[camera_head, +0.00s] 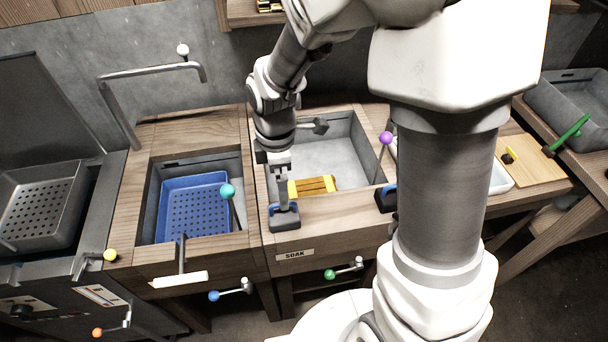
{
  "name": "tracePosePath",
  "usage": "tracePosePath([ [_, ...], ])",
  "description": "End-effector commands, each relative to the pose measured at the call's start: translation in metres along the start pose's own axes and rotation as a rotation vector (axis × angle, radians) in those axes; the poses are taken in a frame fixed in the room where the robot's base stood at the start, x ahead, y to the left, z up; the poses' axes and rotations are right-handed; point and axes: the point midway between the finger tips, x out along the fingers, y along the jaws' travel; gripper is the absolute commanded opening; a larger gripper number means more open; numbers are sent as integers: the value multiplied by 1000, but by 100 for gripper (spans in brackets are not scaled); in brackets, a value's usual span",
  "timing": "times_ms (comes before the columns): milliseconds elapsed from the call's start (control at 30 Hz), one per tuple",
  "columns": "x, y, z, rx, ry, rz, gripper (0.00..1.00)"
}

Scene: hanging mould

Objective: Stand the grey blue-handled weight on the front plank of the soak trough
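The soak trough (262,243) is a wood-framed grey basin with a "SOAK" label on its front. A grey weight (286,222) with a blue handle is at the left part of its front plank (335,222), upright. It looks to be on the plank, but I cannot tell touching from just above. My gripper (283,203) points down at the weight's handle, its fingertips at the handle. The fingers are seen edge-on, so their gap is hidden. A second dark, blue-handled object (387,199) is at the plank's right, partly hidden by my arm.
A yellow slatted block (313,186) lies in the soak trough. A blue perforated basket (194,207) sits in the left basin under a bent tap (152,74). Levers with teal (228,191) and purple (386,138) knobs rise near the trough. The plank between the two blue-handled things is clear.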

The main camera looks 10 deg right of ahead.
Motion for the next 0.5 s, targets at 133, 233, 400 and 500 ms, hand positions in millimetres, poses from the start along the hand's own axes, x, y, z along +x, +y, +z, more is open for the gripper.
tracePosePath([
  [133,-15,-1,6,68,2,28,100],
  [233,-40,-5,16,192,8,71,100],
  [400,-90,-22,40,492,42,163,100],
  [500,-116,-36,54,670,75,214,100],
])
